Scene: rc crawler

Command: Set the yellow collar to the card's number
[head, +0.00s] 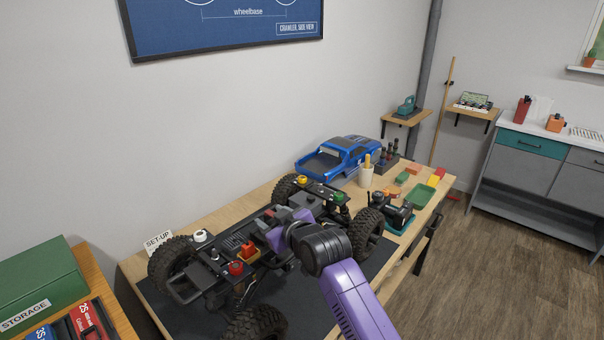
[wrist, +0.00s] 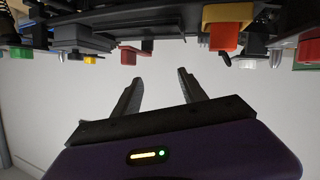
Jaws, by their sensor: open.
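The yellow collar (head: 301,181) stands on the far end of the black crawler chassis (head: 185,286), on the wall side. A small yellow piece (wrist: 90,60), probably the same collar, shows upside down in the wrist view. Its setting cannot be read. My gripper (head: 270,236) is over the middle of the chassis, apart from the yellow collar. In the wrist view its two fingers (wrist: 158,88) are spread with nothing between them.
A red collar (head: 236,268), a white collar (head: 200,236) and a green collar (head: 339,198) stand on other chassis corners. A blue truck body (head: 340,157), a cup (head: 366,176) and a green tray (head: 423,196) stand at the bench's far end. Large tyres flank the chassis.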

